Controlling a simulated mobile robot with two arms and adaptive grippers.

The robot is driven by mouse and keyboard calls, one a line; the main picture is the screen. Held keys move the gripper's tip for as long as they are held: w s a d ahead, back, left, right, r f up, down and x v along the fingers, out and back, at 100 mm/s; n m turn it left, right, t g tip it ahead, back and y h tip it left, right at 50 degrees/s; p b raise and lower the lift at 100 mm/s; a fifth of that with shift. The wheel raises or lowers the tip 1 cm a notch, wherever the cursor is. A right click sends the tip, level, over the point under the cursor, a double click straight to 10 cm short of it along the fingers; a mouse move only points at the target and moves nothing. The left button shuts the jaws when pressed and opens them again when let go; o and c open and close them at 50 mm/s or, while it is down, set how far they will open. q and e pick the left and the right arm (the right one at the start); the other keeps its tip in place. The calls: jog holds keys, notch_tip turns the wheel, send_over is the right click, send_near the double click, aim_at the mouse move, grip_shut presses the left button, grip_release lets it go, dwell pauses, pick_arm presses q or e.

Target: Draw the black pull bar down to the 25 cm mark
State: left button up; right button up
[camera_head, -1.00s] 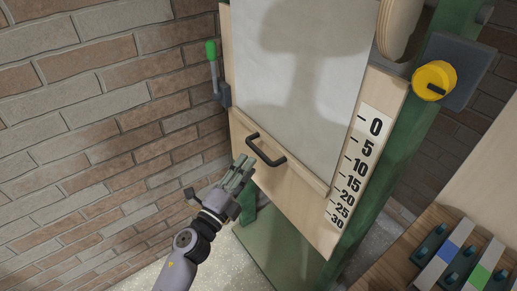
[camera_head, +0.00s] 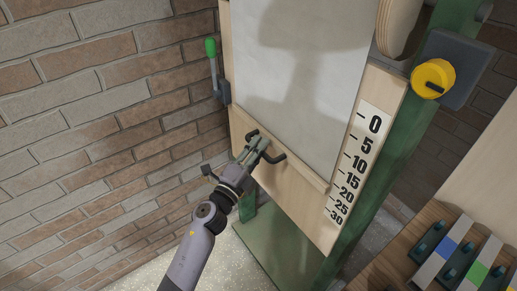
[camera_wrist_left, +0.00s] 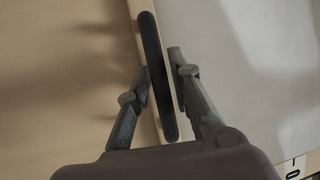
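The black pull bar (camera_head: 278,158) is a U-shaped handle on the wooden strip along the lower edge of the pale sheet (camera_head: 300,95). My left gripper (camera_head: 257,144) is at the bar, its fingers over the bar's left part and hiding it. In the left wrist view the bar (camera_wrist_left: 153,70) runs between the two fingers (camera_wrist_left: 158,85). A narrow gap shows beside the right finger, so they look open around it. The printed scale (camera_head: 356,165) runs from 0 at the top to 30 at the bottom, right of the sheet. My right gripper is out of view.
A green-knobbed lever (camera_head: 211,65) stands at the board's left edge. A yellow knob (camera_head: 433,78) sits at the upper right. A wooden surface with coloured blocks (camera_head: 455,255) is at lower right. A brick wall (camera_head: 90,110) stands left.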

pick_arm(q)
grip_shut()
dwell(0.4)
jog(key=shift+f, duration=0.1)
notch_tip(320, 180, down, 4)
jog(key=b, duration=0.4)
jog(key=shift+f, duration=0.15)
jog(key=shift+o, duration=2.1)
grip_release()
